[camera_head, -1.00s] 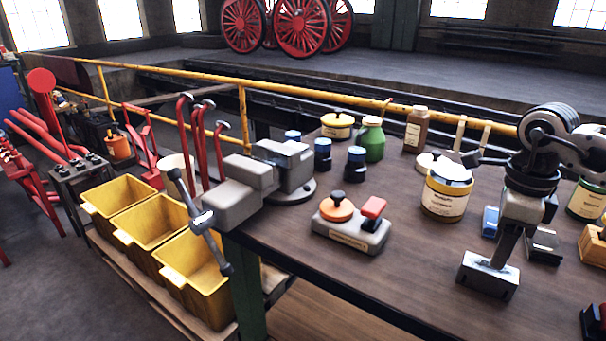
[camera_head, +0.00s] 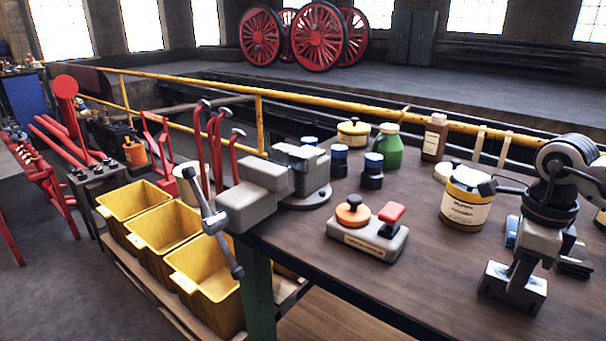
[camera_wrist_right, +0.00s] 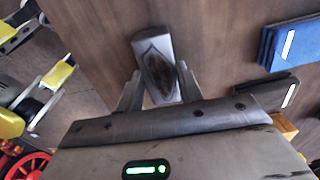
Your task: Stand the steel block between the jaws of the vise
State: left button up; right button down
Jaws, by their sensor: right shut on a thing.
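The steel block (camera_head: 500,284) is a grey metal block at the front right of the workbench. My right gripper (camera_head: 518,281) is over it from above, shut on it. In the right wrist view the block (camera_wrist_right: 157,66) shows between the fingers (camera_wrist_right: 157,92), with a dark patch on its face. I cannot tell whether the block touches the bench. The grey vise (camera_head: 250,203) is at the left end of the bench, with a long bar handle hanging at its front. The width of its jaw gap is hard to tell. My left gripper is not in view.
A grey base with an orange knob and red handle (camera_head: 368,240) stands on the workbench (camera_head: 420,275) between vise and block. A yellow-labelled tin (camera_head: 465,208) stands behind the block. Blue and dark small blocks lie close by. Yellow bins (camera_head: 205,283) stand left below the vise.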

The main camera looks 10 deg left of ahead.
jog(key=shift+r+p, duration=1.55)
jog(key=shift+r, duration=0.6)
